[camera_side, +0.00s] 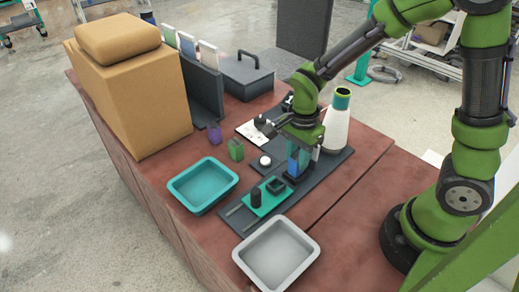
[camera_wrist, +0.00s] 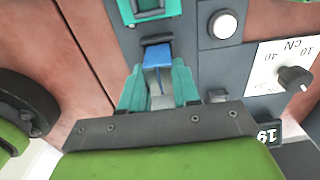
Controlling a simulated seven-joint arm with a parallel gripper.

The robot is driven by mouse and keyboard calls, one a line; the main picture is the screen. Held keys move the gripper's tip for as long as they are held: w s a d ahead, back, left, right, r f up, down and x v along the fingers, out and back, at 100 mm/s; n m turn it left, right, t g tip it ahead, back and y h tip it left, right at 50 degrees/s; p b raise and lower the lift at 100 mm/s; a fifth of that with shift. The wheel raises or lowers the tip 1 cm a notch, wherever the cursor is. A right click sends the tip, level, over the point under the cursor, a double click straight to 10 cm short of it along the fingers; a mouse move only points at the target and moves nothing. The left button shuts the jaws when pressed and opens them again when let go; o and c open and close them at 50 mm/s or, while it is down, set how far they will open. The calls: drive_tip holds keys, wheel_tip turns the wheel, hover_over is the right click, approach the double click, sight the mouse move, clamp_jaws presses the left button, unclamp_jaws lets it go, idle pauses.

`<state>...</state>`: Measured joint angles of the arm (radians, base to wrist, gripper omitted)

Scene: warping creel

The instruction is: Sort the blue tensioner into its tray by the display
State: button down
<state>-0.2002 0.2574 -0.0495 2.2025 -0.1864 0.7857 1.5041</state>
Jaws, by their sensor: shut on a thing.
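The blue tensioner (camera_side: 293,167) is a small blue block between the teal fingers of my gripper (camera_side: 299,158), low over the dark base plate. In the wrist view, the blue tensioner (camera_wrist: 157,56) shows between the fingertips of my gripper (camera_wrist: 159,77), which is shut on it. A dark square holder (camera_wrist: 156,40) lies right at its far end; I cannot tell whether the tensioner still sits in it. A teal tray (camera_side: 174,189) and a light grey tray (camera_side: 242,265) stand empty on the table. A small dark display (camera_wrist: 267,134) reading 19 is partly cut off in the wrist view.
Purple (camera_side: 214,132) and green (camera_side: 235,149) blocks stand behind the teal tray. A teal plate (camera_side: 265,202) bears a black post. A yarn cone (camera_side: 337,125) stands close behind my gripper. A cardboard box (camera_side: 140,95), upright cards and a grey toolbox (camera_side: 245,77) fill the back.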

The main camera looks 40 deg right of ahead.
sight(298, 157)
drive_tip(key=shift+r, duration=1.5)
drive_tip(key=shift+r, duration=1.5)
